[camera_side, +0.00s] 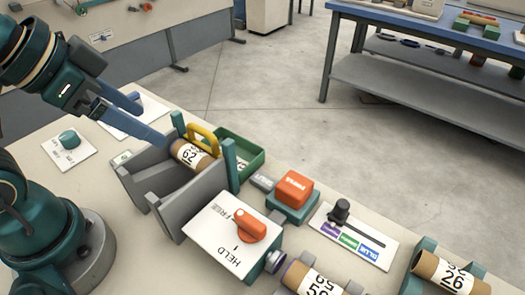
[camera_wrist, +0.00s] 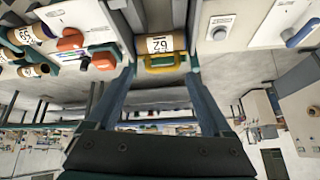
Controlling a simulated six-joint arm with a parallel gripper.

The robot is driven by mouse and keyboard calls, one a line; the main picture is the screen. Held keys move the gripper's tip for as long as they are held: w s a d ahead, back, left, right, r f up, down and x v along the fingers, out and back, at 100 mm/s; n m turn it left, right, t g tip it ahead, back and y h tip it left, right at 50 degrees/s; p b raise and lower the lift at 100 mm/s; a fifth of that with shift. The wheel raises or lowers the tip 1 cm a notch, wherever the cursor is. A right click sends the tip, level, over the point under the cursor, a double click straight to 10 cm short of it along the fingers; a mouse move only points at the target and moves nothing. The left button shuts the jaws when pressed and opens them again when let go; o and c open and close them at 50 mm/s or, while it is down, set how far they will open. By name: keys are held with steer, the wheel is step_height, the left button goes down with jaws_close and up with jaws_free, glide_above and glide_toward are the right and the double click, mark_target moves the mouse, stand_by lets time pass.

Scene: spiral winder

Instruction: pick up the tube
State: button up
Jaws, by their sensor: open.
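A brown cardboard tube (camera_side: 182,149) with a white label reading 62 lies in a grey cradle (camera_side: 158,188) between upright side plates. A yellow arched bar (camera_side: 203,138) stands at its far side. In the wrist view the tube (camera_wrist: 146,44) shows upside down, ahead of and between my fingers, with the yellow bar (camera_wrist: 160,68) below it. My gripper (camera_side: 151,118) is open and empty, reaching from the upper left towards the tube. Part of the tube is hidden by the cradle.
A white panel (camera_side: 217,240) with an orange knob (camera_side: 249,226) adjoins the cradle. An orange block (camera_side: 294,188), a slider panel (camera_side: 354,237) and other tubes (camera_side: 450,272) sit to the right. A green tray (camera_side: 240,153) is behind the cradle.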

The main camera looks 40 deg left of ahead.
steer(key=w+d+r+m+h, duration=0.2)
steer(key=w+d+m+h, duration=0.1)
steer(key=w+d+m, duration=0.35)
steer(key=m+g+h, duration=0.2)
steer(key=m+g, duration=0.3)
steer(key=m, duration=0.3)
glide_above(318, 285)
steer(key=w+a, duration=0.4)
step_height(318, 285, down, 8)
steer(key=shift+m+g+y, duration=0.35)
steer(key=shift+g+y, duration=0.15)
steer(key=shift+g, duration=0.3)
steer(key=s+f, duration=0.1)
steer(key=s+d+f, duration=0.1)
steer(key=f, duration=0.1)
steer(key=s+d+f, duration=0.1)
steer(key=f, duration=0.1)
steer(key=shift+s+d, duration=0.2)
steer(key=shift+s, duration=0.1)
steer(key=shift+s+d+f, duration=0.15)
steer(key=shift+s+f, duration=0.1)
steer(key=shift+x, duration=2.35)
steer(key=shift+f, duration=0.25)
jaws_close()
